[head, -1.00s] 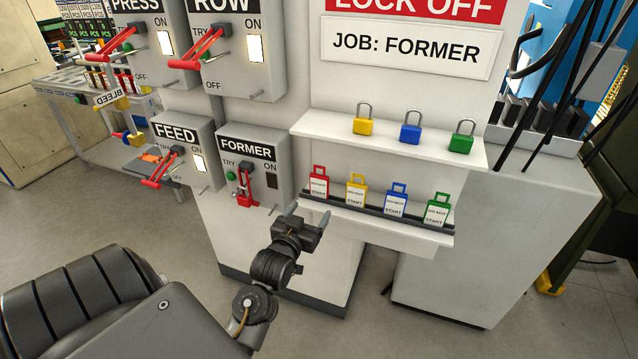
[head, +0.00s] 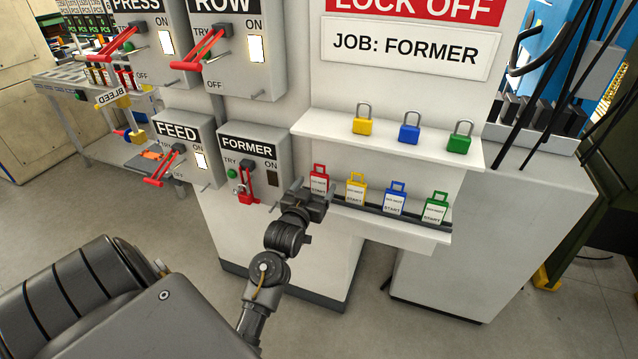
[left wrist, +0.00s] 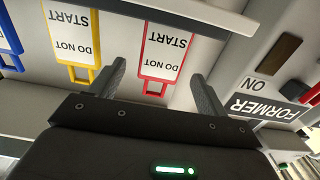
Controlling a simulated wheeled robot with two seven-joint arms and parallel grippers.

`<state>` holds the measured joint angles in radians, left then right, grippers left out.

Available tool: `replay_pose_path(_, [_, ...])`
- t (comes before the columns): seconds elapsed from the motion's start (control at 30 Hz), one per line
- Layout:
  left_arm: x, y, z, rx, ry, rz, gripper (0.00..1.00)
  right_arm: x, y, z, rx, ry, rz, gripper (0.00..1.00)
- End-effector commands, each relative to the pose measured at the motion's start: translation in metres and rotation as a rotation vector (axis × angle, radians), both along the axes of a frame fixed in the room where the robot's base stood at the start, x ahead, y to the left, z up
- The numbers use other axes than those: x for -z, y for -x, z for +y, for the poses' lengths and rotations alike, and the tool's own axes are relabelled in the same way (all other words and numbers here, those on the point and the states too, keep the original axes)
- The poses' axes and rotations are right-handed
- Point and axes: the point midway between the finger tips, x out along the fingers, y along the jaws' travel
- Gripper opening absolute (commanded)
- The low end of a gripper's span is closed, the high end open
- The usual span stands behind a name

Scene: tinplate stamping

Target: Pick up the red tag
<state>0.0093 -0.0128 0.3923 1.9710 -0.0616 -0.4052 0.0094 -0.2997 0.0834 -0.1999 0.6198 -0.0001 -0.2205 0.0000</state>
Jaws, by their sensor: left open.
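The red tag (head: 318,180) stands at the left end of the lower rack, with a white label and a red loop on top. My left gripper (head: 312,190) is just in front of its lower part in the head view and hides some of it. In the left wrist view the red tag (left wrist: 166,50) shows upside down between the two open fingers of my left gripper (left wrist: 160,80), nearer the right finger. I see no finger touching it. My right gripper is not in view.
Yellow (head: 356,188), blue (head: 396,198) and green (head: 435,207) tags stand to the right on the same rack (head: 400,230). Yellow, blue and green padlocks (head: 410,133) stand on the shelf above. The FORMER switch box (head: 250,160) is close on the left, with a red lever and padlock.

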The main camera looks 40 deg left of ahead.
Motion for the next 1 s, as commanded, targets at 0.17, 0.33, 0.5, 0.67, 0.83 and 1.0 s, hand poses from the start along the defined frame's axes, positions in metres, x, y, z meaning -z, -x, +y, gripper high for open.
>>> replay_pose_path(0.17, [-0.002,-0.026,0.01,-0.001,-0.002,-0.002,0.76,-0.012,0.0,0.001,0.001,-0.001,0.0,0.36])
replay_pose_path(0.33, [0.0,-0.035,0.013,-0.001,-0.001,-0.001,0.76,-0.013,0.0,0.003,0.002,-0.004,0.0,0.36])
replay_pose_path(0.5, [0.001,-0.036,0.013,-0.001,-0.001,-0.001,0.76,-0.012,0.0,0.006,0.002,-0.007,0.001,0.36])
replay_pose_path(0.67, [0.001,-0.036,0.012,0.0,-0.001,-0.001,0.58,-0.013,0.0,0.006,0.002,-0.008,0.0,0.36])
replay_pose_path(0.83, [0.001,-0.035,0.012,0.0,-0.001,-0.001,0.36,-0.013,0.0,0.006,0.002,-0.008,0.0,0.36])
replay_pose_path(1.0, [0.0,-0.035,0.013,-0.001,-0.001,-0.001,0.28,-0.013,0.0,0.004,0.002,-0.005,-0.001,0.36])
